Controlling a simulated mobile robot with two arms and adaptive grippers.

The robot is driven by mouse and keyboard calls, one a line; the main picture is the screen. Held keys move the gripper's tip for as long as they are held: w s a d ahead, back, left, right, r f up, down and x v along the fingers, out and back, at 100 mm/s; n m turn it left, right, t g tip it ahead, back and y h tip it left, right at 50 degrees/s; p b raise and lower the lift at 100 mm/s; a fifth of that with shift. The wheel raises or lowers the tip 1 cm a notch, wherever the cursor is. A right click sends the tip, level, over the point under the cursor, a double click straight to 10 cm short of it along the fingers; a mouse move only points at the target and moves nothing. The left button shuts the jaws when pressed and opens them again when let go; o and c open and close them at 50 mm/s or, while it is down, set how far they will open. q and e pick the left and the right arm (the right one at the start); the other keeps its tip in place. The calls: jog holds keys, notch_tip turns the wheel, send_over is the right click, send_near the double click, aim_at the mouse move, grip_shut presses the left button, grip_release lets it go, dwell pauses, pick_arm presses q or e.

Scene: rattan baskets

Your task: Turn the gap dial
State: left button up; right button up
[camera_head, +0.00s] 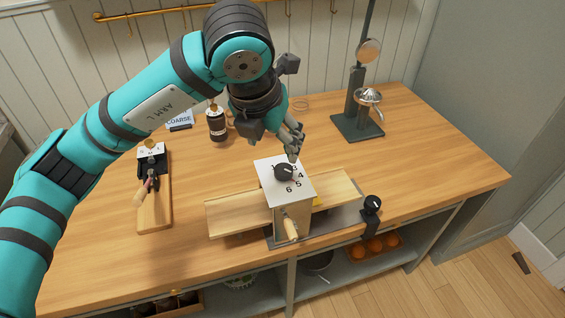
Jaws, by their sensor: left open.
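The gap dial (284,172) is a black round knob on a white plate (303,190) with numbers printed around it. The plate tops a pale box-like device with a wooden handle (290,228) at its front. My left gripper (293,151) is open and points down just behind the dial, close to it. I cannot tell whether the fingertips touch the knob or plate. Part of the plate's numbers is hidden by the knob and fingers. My right gripper is not in view.
A juicer press (358,125) stands at the back right. A clamped tool on a board (154,205) lies left, and a dark jar (217,124) behind. The table's right side is clear.

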aim_at(283, 169)
pick_arm(q)
jog(key=p+x, duration=0.1)
jog(key=x, duration=1.1)
jog(key=shift+w+f+p, duration=0.2)
jog(key=shift+f+p, duration=0.05)
jog(key=shift+p, duration=0.15)
jog(key=c, duration=1.1)
jog(key=shift+c, duration=0.4)
